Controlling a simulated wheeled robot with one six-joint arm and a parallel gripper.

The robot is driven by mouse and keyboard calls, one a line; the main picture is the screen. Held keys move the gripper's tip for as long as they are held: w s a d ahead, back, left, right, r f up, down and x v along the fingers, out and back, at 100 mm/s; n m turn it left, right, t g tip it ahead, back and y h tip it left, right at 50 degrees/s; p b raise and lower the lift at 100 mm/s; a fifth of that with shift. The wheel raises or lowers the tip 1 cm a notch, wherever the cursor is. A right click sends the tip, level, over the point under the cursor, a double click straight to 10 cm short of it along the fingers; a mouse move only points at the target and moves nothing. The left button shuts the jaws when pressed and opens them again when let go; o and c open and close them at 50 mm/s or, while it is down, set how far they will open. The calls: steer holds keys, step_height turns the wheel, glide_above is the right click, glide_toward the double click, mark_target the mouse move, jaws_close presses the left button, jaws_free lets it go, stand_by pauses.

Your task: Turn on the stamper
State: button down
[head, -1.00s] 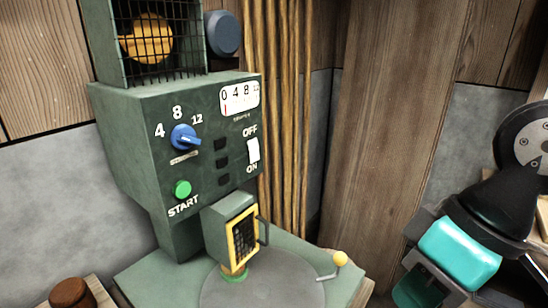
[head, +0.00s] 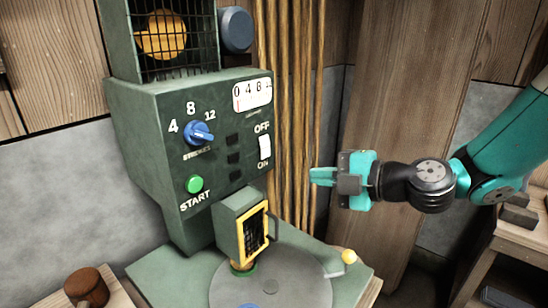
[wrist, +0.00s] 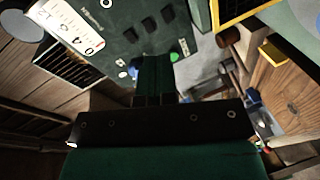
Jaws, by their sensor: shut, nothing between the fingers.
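The stamper (head: 150,140) is a dark green machine at the left of the head view. Its white rocker switch (head: 265,147) sits on the front panel between the OFF label above and the ON label below. The panel also has a blue dial (head: 199,133) marked 4, 8, 12, a green START button (head: 194,184) and a white gauge (head: 252,94). My gripper (head: 314,176) is shut and empty, to the right of the panel and a little lower than the switch, apart from it. In the wrist view, my fingers (wrist: 155,72) point toward the panel, with the green button (wrist: 174,56) near their tips.
A yellow-framed guard (head: 252,233) stands over the round plate (head: 300,285), with a yellow-knobbed lever (head: 348,257) at its right. Wooden poles (head: 290,120) stand behind. A brown mallet-like object (head: 86,287) is at lower left. A wooden bench (head: 520,245) is at right.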

mark_target(267, 156)
steer(key=w, duration=0.1)
steer(key=w+d+n+t, duration=0.1)
steer(key=w+d+f+t, duration=0.1)
steer(key=shift+w, duration=0.2)
steer(key=shift+a+r, duration=0.1)
steer(key=shift+a, duration=0.05)
steer(key=p+x, duration=0.8)
steer(key=x, duration=0.5)
steer(key=shift+w+r, duration=0.15)
steer(key=shift+w+a+f+p, duration=0.25)
steer(key=shift+w+p, duration=0.1)
steer(key=shift+p, duration=0.1)
